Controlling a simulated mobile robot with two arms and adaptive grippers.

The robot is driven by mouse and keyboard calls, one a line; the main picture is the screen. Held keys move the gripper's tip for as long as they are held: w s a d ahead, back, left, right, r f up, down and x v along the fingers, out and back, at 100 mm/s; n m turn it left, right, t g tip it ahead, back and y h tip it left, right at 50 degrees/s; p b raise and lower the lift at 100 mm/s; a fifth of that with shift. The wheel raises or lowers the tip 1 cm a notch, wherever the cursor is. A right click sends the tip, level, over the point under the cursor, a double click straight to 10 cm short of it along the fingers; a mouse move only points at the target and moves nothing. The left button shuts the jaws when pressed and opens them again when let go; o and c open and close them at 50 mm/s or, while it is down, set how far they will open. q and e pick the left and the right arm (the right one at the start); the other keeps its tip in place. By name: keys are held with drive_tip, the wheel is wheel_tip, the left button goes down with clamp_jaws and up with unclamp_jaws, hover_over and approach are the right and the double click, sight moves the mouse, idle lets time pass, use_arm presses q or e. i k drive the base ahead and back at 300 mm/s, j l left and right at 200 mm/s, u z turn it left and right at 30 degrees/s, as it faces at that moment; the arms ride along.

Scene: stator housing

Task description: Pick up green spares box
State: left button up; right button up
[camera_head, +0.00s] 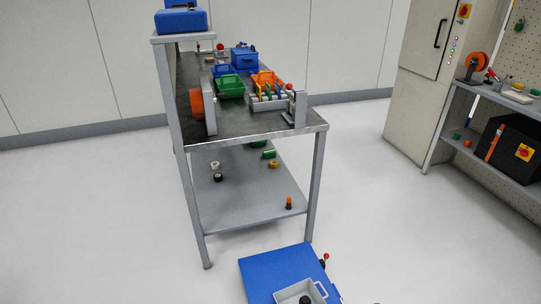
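A green box (230,87), which looks like the spares box, sits on the top of a grey metal workbench (237,127). It is small and far off, with an open top. A blue bin stands just behind it and an orange bin (265,78) to its right. I cannot make out what the green box holds. Neither of my grippers shows in this view.
A grey rack with coloured handles (269,98) stands near the bench's right edge, an orange disc (197,102) at its left. The lower shelf (245,204) holds small loose parts. A blue flat-topped object (268,267) is at the bottom. Open floor lies right of the bench.

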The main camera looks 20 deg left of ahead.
sight(268, 154)
drive_tip(key=z, duration=1.15)
drive_tip(key=i+l+z, duration=0.65)
drive_tip(key=i+z, duration=0.35)
drive_tip(key=i+j+u, duration=0.15)
drive_tip(key=i+u, duration=0.3)
drive_tip(key=i, duration=0.15)
drive_tip(key=i+l+u, duration=0.1)
drive_tip(key=i+u, duration=0.35)
drive_tip(key=i, duration=0.15)
drive_tip(key=i+l+u, duration=0.3)
drive_tip(key=i+u, duration=0.15)
drive_tip(key=i, duration=0.15)
drive_tip(key=i+j+u, duration=0.25)
drive_tip(key=i+u, duration=0.25)
drive_tip(key=i+j+u, duration=0.1)
drive_tip(key=i+u, duration=0.25)
drive_tip(key=u, duration=0.15)
drive_tip(key=i+l+u, duration=0.15)
drive_tip(key=i+u, duration=0.55)
drive_tip(key=i, duration=0.95)
drive_tip(key=i+u, duration=0.2)
drive_tip(key=i, duration=1)
drive_tip(key=i+l+u, duration=0.1)
drive_tip(key=i, duration=2.25)
drive_tip(key=i+u, duration=0.5)
drive_tip(key=i+l+u, duration=0.1)
drive_tip(key=i+u, duration=0.35)
drive_tip(key=i+l+u, duration=0.25)
drive_tip(key=i+u, duration=0.25)
drive_tip(key=k, duration=0.05)
